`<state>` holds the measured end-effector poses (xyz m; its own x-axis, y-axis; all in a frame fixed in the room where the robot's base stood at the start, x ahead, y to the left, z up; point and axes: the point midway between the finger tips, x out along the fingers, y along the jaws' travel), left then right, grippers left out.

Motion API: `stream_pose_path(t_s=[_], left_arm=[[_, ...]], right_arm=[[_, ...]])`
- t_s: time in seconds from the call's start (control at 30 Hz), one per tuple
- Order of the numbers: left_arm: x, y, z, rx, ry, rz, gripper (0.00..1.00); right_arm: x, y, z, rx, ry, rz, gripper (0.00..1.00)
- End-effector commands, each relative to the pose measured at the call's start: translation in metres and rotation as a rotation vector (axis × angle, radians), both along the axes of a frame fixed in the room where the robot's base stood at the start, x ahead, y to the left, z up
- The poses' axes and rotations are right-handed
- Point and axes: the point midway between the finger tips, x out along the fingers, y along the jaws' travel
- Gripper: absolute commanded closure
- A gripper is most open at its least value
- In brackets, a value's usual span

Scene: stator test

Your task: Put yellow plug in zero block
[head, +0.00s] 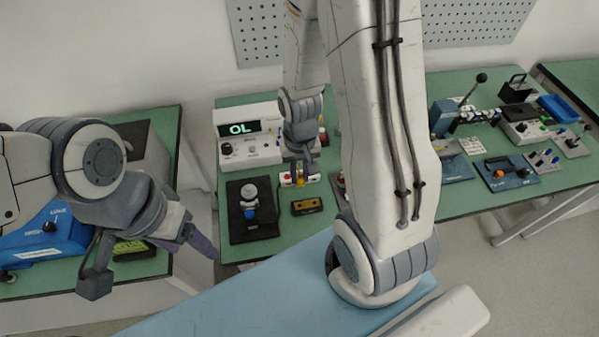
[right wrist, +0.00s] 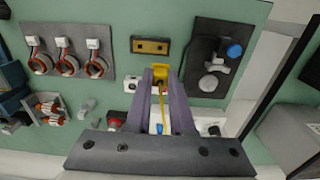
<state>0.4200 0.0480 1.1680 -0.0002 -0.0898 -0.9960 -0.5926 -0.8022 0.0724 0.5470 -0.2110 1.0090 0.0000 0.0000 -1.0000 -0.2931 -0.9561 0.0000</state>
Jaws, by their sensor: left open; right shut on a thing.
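The yellow plug (head: 300,182) is between the fingers of my right gripper (head: 299,170), which is shut on it. In the right wrist view the yellow plug (right wrist: 160,77) shows at the fingertips, with its yellow lead running back between the fingers. It is at a small white holder (head: 287,180) with a red plug beside it; I cannot tell whether it is seated or lifted. A small dark block with a brass-coloured top (head: 307,206), apparently the zero block, lies just in front; it also shows in the right wrist view (right wrist: 150,46). My left gripper (head: 152,270) is open and empty.
A white meter (head: 249,138) reading "OL" stands behind. A dark plate with a blue-knobbed fixture (head: 252,210) lies left of the block. A grey plate with several copper coils (right wrist: 68,48) is on the block's other side. Green table is bare around the block.

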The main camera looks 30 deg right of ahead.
Motion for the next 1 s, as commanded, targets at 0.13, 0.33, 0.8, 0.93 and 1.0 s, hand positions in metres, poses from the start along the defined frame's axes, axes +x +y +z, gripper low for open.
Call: stream_pose_path(t_s=[0.13, 0.33, 0.8, 0.93, 1.0], left_arm=[[0.0, 0.0, -0.01, 0.0, 0.0, 0.0, 0.32], [0.0, 0.0, -0.025, 0.0, 0.0, -0.001, 0.32], [0.0, 0.0, -0.063, 0.0, 0.0, -0.003, 0.32], [0.0, 0.0, -0.072, 0.0, 0.0, -0.003, 0.32], [0.0, 0.0, -0.076, 0.0, 0.0, -0.003, 0.32]], right_arm=[[0.0, 0.0, -0.011, 0.0, 0.0, 0.001, 1.0], [0.0, 0.001, -0.03, 0.0, 0.0, 0.002, 1.0], [0.0, 0.001, -0.078, 0.0, 0.001, 0.002, 1.0], [0.0, 0.001, -0.089, 0.0, 0.001, 0.002, 1.0], [0.0, 0.001, -0.094, 0.0, 0.0, 0.002, 1.0]])
